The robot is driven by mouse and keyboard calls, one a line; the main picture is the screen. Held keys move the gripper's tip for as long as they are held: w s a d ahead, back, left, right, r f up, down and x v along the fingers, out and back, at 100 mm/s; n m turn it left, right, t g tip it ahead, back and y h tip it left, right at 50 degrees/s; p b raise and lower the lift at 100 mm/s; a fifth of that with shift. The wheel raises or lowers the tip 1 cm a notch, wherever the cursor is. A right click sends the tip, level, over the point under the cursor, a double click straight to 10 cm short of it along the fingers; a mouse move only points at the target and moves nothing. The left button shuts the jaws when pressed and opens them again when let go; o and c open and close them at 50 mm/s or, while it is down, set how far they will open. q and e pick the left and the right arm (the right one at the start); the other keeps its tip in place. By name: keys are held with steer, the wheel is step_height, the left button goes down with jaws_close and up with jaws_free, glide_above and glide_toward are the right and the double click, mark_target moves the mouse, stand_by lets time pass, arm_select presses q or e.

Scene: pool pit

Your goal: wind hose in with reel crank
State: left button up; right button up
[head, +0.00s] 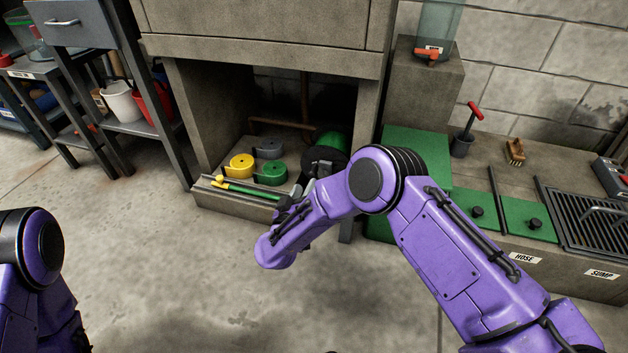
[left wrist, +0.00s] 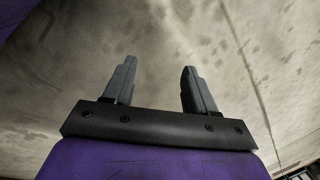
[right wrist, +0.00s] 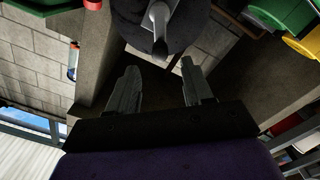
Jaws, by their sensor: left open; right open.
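The reel shows in the head view as a dark disc (head: 325,155) with a green part (head: 331,140) behind it, inside the concrete recess; my right arm partly hides it. In the right wrist view the dark reel face (right wrist: 190,32) is at the top, with a grey crank (right wrist: 160,18) ending in a rounded knob. My right gripper (right wrist: 160,75) is open and empty, its fingertips just short of the crank. A green length with a yellow end (head: 250,190), perhaps the hose, lies along the recess's front edge. My left gripper (left wrist: 158,70) is open and empty above the floor.
Right are green lids (head: 527,220), a grate (head: 598,217) and a HOSE label (head: 522,257). The floor at left is clear.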

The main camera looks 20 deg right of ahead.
mark_target(311, 176)
arm_select(q)
steer(key=w+a+f+t+b, duration=0.1)
steer(key=w+f, duration=0.1)
steer(key=w+a+f+t+y+b, duration=0.1)
steer(key=w+a+f+b, duration=0.1)
steer(key=shift+w+a+t, duration=0.1)
steer(key=shift+t, duration=0.3)
steer(key=shift+w+f+n+t+b, duration=0.15)
steer(key=shift+w+t+b, duration=0.15)
steer(key=shift+w, duration=0.2)
steer(key=shift+w+f+n+t+b, duration=0.1)
steer(key=shift+w+n+t+b, duration=0.15)
steer(key=shift+w, duration=0.2)
arm_select(e)
steer(key=x, duration=0.8)
steer(key=shift+w+d+f, duration=0.1)
steer(key=shift+f, duration=0.15)
arm_select(q)
steer(key=shift+w+d+r, duration=0.1)
steer(key=shift+w+d, duration=0.15)
steer(key=shift+w, duration=0.05)
arm_select(e)
steer(key=shift+w+d+r, duration=0.15)
steer(key=shift+w+d, duration=0.05)
steer(key=shift+w, duration=0.1)
jaws_close()
